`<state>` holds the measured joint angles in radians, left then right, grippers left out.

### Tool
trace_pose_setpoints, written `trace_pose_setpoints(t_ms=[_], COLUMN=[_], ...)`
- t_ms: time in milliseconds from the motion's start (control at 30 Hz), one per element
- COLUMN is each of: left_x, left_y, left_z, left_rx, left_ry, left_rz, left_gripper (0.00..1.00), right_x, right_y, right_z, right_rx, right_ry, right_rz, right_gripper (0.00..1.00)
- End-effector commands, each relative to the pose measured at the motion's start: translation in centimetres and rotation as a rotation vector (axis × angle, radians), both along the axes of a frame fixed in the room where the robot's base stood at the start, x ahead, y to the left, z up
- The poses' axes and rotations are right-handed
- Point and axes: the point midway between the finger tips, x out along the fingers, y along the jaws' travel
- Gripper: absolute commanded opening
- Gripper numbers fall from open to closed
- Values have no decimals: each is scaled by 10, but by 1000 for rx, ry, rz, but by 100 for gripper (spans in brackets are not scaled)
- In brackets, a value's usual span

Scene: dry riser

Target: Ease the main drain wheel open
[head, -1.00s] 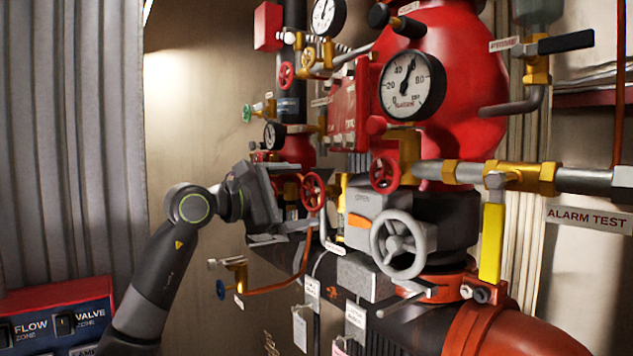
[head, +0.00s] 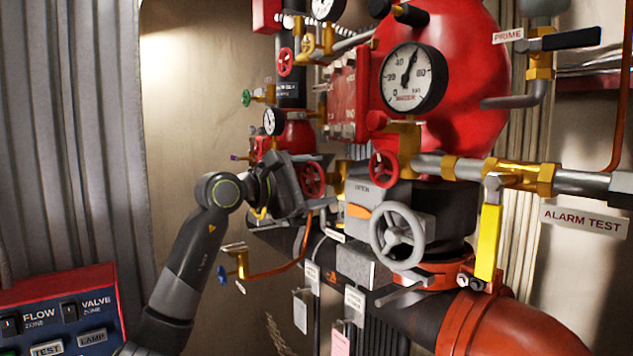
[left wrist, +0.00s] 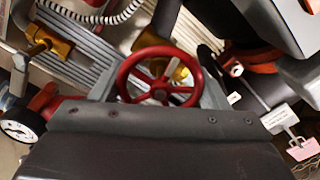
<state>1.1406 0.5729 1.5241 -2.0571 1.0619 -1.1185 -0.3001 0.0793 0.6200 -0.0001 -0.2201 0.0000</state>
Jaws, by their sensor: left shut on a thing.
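A small red spoked handwheel (head: 312,180) sits on a brass valve on the left side of the riser. No label naming it the main drain can be read. My left gripper (head: 300,184) has its jaws at this wheel. In the left wrist view, the red wheel (left wrist: 158,78) lies between the two grey fingers of my left gripper (left wrist: 160,92), one at each side of its rim. The gripper is shut on the wheel. The valve stem behind the wheel is partly hidden. My right gripper is in neither view.
Close by on the right are another red handwheel (head: 383,170), a grey handwheel (head: 398,236) and a yellow lever (head: 488,242). A blue-knobbed brass cock (head: 236,263) hangs below my arm. A control panel (head: 60,310) stands at lower left. The wall left of the arm is clear.

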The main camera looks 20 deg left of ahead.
Motion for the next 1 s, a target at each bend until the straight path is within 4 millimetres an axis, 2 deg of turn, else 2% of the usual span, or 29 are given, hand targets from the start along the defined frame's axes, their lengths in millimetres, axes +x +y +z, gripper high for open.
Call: trace_pose_setpoints(t_ms=[433,1000], left_x=[0,-1], left_y=[0,-1], left_z=[-2,-3], left_rx=[-65,-421], left_ry=[52,330], left_rz=[-1,-1], left_gripper=[46,46], right_x=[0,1], right_y=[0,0], right_z=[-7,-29], right_rx=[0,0], right_ry=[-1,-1], right_rz=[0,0], right_gripper=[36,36])
